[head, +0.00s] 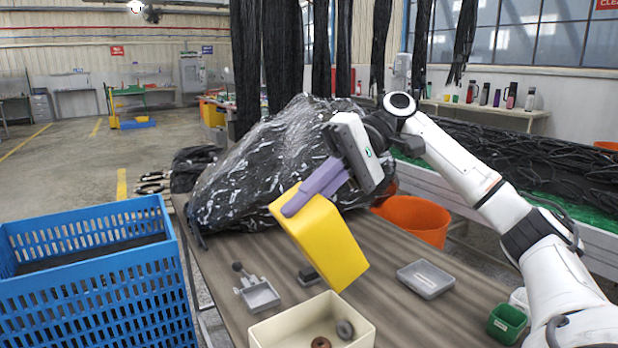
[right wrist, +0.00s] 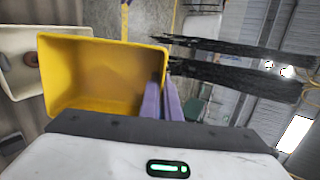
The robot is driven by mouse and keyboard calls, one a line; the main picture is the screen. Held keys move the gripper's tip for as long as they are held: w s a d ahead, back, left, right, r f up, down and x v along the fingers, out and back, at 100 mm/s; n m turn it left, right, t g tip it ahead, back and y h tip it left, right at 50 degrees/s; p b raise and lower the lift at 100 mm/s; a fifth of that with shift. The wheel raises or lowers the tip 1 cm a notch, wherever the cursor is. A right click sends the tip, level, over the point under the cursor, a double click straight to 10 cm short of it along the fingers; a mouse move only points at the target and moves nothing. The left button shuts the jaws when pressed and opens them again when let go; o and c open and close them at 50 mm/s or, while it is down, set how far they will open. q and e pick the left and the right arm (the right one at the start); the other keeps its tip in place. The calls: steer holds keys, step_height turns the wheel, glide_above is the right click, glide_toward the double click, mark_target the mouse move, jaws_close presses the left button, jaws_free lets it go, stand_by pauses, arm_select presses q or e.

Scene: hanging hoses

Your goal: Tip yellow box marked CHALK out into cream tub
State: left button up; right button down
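The yellow box (head: 325,243) is tilted in the air above the back of the cream tub (head: 270,334); no CHALK marking is readable. My right gripper (head: 296,204) has its purple fingers shut on a wall of the box near the rim. In the right wrist view I look into the open yellow box (right wrist: 95,80), and its inside appears empty. The cream tub stands on the table at the bottom of the head view. A brown ring (head: 321,342) and a grey round piece (head: 345,329) lie in it. My left gripper is not in view.
A black plastic-wrapped bundle (head: 265,160) lies behind the box. A grey tray (head: 425,279), a small grey dustpan-like holder (head: 260,294) and a green container (head: 507,324) are on the table. A blue crate (head: 95,285) stands left. Black hoses (head: 282,50) hang above.

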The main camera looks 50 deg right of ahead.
steer(key=shift+w+a+r+h+p, duration=0.2)
steer(key=shift+a+r+h+p, duration=0.65)
steer(key=shift+p, duration=1.65)
steer(key=h+p, duration=0.1)
steer(key=p, duration=0.1)
steer(key=g+p, duration=0.1)
steer(key=shift+w+a+r+h+p, duration=0.15)
steer(key=shift+w+a+h+p, duration=0.1)
steer(key=shift+a+h+p, duration=0.15)
steer(key=shift+f, duration=0.25)
steer(key=h+p, duration=0.1)
steer(key=p, duration=0.1)
steer(key=a+h+p, duration=0.1)
steer(key=p, duration=0.2)
steer(key=shift+w+a+f+g, duration=0.15)
steer(key=shift+w+f+g, duration=0.1)
steer(key=shift+f+g, duration=0.15)
steer(key=shift+w+a+f+m+g+h, duration=0.2)
steer(key=shift+a+f+g+h, duration=0.25)
steer(key=shift+h, duration=0.45)
steer(key=shift+w+a+f+m+g+h, duration=0.15)
steer(key=shift+w+a+f+g+h, duration=0.3)
steer(key=shift+h, duration=0.5)
steer(key=shift+a+f+m+g+h, duration=0.2)
steer(key=shift+a+f+h, duration=0.15)
steer(key=shift+a+h, duration=0.4)
steer(key=shift+d+h, duration=0.15)
steer(key=shift+h, duration=0.1)
